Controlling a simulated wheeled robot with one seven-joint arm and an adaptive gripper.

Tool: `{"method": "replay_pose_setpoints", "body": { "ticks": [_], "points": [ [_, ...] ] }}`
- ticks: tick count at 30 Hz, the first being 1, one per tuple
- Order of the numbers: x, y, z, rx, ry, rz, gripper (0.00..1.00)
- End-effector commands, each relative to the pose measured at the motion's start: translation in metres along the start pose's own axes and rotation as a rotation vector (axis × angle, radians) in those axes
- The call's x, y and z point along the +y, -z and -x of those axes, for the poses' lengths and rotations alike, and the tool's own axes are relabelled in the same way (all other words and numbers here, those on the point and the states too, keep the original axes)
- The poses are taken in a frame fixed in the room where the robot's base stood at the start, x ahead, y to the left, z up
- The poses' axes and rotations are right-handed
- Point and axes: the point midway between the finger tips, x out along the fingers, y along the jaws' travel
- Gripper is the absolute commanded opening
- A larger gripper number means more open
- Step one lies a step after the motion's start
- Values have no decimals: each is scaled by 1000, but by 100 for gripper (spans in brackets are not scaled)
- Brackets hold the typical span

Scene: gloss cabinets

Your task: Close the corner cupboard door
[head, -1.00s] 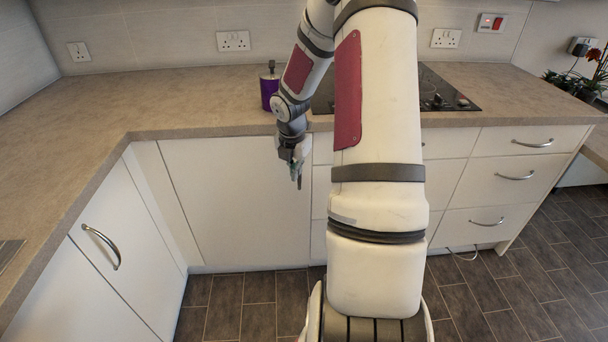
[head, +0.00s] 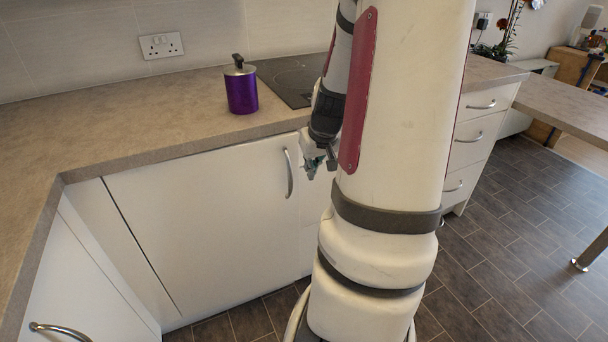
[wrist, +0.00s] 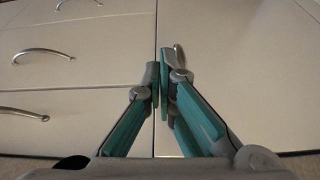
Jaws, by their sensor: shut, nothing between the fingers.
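The corner cupboard door (head: 205,220) is a plain white panel under the worktop, with a curved vertical metal handle (head: 289,172) near its right edge. It looks flush or nearly flush with the cabinet fronts; I cannot tell if a small gap is left. A thin dark line runs down its left side. My gripper (head: 318,164) is shut and empty, just right of the handle. In the wrist view the door (wrist: 235,70) fills the right side. My fingertips (wrist: 163,80) are in front of the seam between door and drawers, and the handle (wrist: 179,56) is partly hidden behind them.
White drawers with bar handles (wrist: 40,53) adjoin the door. The worktop (head: 130,135) overhangs it and carries a purple canister (head: 241,88) and a black hob (head: 290,78). Another cabinet front with a handle (head: 60,331) stands at lower left. The tiled floor at right (head: 500,240) is clear.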

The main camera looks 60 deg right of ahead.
Motion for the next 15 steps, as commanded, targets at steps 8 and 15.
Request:
{"method": "replay_pose_setpoints", "body": {
  "ticks": [8,15],
  "points": [
    [-2,-1,-52,-3,3,6,0],
    [-2,-1,-98,-3,3,9,0]
  ]
}}
